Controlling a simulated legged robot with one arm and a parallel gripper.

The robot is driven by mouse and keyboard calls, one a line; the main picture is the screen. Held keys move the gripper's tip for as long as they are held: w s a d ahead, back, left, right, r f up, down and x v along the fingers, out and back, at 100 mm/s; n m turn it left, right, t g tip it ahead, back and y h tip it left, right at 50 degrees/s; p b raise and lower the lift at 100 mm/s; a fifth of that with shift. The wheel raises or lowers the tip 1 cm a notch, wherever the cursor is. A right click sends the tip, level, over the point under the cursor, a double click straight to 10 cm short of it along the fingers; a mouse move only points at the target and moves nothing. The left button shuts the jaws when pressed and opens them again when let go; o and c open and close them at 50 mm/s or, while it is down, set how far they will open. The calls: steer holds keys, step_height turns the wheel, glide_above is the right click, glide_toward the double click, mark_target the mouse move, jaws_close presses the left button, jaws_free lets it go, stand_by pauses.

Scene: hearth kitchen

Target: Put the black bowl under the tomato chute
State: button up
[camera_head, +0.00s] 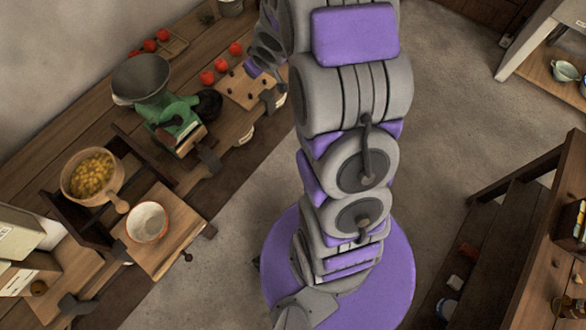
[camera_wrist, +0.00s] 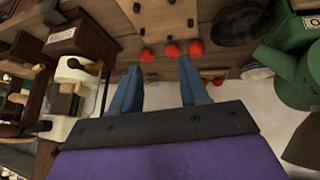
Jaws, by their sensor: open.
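The black bowl (camera_head: 207,103) sits on the left counter, just right of the green tomato machine (camera_head: 172,112), which has a wide grey hopper (camera_head: 140,78). A chute on the machine's right side points toward the bowl; I cannot tell whether the bowl is under its mouth. In the wrist view, the green machine (camera_wrist: 292,70) is at the right edge, with a dark rounded shape (camera_wrist: 236,22) beside it, possibly the bowl. My gripper (camera_wrist: 160,80) is open, with nothing between its two blue fingers. In the head view, its fingertips are hidden near the tomato board, right of the bowl.
Several tomatoes (camera_head: 207,77) lie around the cutting board (camera_head: 245,88). A pot of yellow food (camera_head: 92,176) and a white bowl (camera_head: 147,222) stand nearer on the left. A dark wooden shelf unit (camera_head: 520,220) stands at right. The floor (camera_head: 450,120) between is clear.

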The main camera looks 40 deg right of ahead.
steer(key=s+a+r+g, duration=0.3)
steer(key=s+a+r, duration=0.1)
steer(key=s, duration=0.9)
steer(key=s+a+r+m+g, duration=0.1)
steer(key=s+a+r+g, duration=0.2)
steer(key=s, duration=1)
steer(key=s+a+r+m+g, duration=0.1)
steer(key=s+a+r+g, duration=0.2)
steer(key=s+a+r, duration=0.4)
steer(key=s, duration=0.6)
steer(key=shift+a+r+y, duration=0.15)
steer(key=shift+r+y, duration=0.1)
steer(key=shift+y, duration=0.05)
